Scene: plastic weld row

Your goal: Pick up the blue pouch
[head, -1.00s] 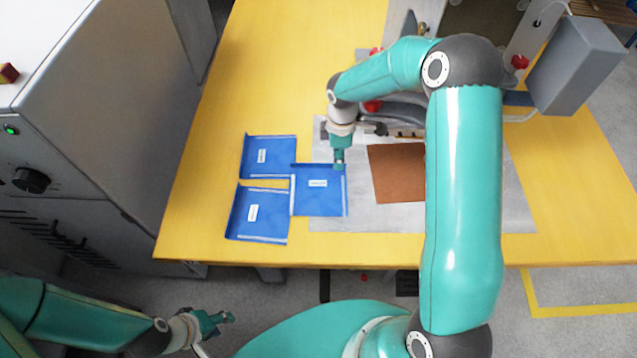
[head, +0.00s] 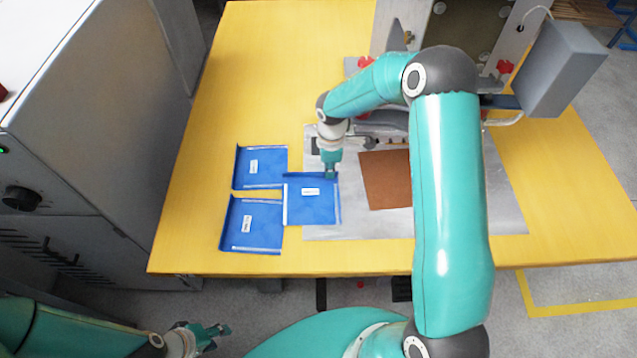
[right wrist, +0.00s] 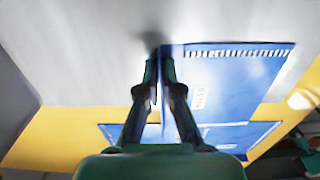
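The blue pouch (head: 312,202) with a white label lies partly on the grey sheet, at the right of two similar blue pouches. My right gripper (head: 331,176) reaches down to its far right corner in the head view. In the right wrist view, the fingers (right wrist: 159,68) are close together with the pouch's edge (right wrist: 215,85) between them, so the gripper looks shut on it. I cannot tell whether the pouch is lifted. My left gripper (head: 214,333) is low at the left, away from the table; its finger opening is too small to read.
Two more blue pouches lie on the yellow table (head: 210,110), one upper left (head: 260,170) and one lower left (head: 252,228). A brown sheet (head: 384,182) lies on the grey sheet (head: 370,228). A machine stands behind; a grey cabinet (head: 85,120) is at the left.

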